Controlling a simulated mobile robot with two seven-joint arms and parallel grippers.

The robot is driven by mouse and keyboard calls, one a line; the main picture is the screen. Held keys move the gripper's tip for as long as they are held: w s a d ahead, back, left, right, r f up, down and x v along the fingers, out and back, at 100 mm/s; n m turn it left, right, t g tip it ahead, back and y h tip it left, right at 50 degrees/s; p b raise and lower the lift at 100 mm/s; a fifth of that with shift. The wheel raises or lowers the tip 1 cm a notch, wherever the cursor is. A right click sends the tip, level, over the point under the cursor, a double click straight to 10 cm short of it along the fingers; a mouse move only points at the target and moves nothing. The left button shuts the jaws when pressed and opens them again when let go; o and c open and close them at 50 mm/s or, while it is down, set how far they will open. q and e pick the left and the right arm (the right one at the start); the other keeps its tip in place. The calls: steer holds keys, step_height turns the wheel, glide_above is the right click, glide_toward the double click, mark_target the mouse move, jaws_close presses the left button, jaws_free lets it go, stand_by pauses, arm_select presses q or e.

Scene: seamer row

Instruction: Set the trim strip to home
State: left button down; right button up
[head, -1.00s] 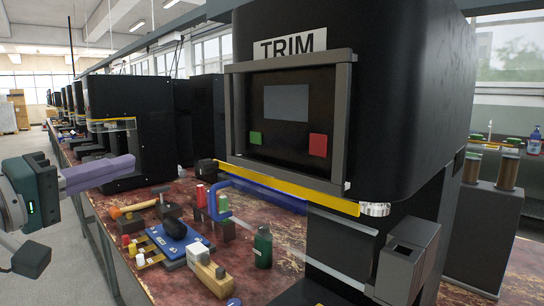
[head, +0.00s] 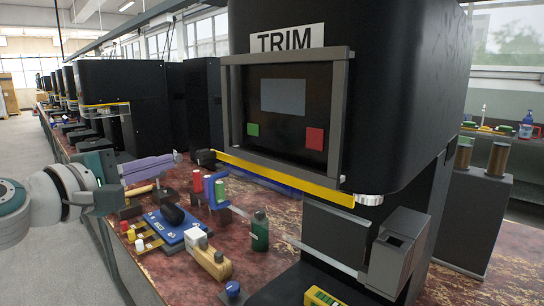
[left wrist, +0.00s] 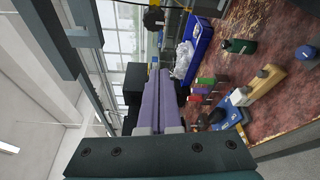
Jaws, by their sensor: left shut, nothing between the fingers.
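The black machine labelled TRIM (head: 287,39) stands at centre right in the head view. Its framed front panel has a grey screen (head: 283,97), a green button (head: 253,130) and a red button (head: 315,139). A yellow strip (head: 290,181) runs along the lower edge under this panel. Which part is the trim strip is not marked. My left gripper (head: 177,157), with purple fingers, is shut and empty at the left, apart from the machine in the picture. It also shows in the left wrist view (left wrist: 168,70). My right gripper is not in view.
A grey bin (head: 397,250) juts out at the machine's lower right. The aisle at left is clear.

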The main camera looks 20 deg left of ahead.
mark_target(205, 162)
arm_select(q)
steer(key=shift+w+d+r+p, duration=0.1)
steer(key=shift+w+d+p, duration=0.2)
steer(key=shift+d+p, duration=0.25)
steer(key=shift+w+d+r+p, duration=0.1)
steer(key=shift+w+d+p, duration=0.25)
steer(key=shift+d, duration=0.4)
steer(key=shift+w+d+r+p, duration=0.1)
steer(key=shift+w+d+p, duration=0.15)
steer(key=shift+d+p, duration=0.3)
steer(key=shift+d, duration=0.1)
steer(key=d+p, duration=0.1)
steer(key=s+d+p, duration=0.1)
steer(key=d, duration=0.1)
steer(key=shift+s+r, duration=0.1)
steer(key=shift+d, duration=0.15)
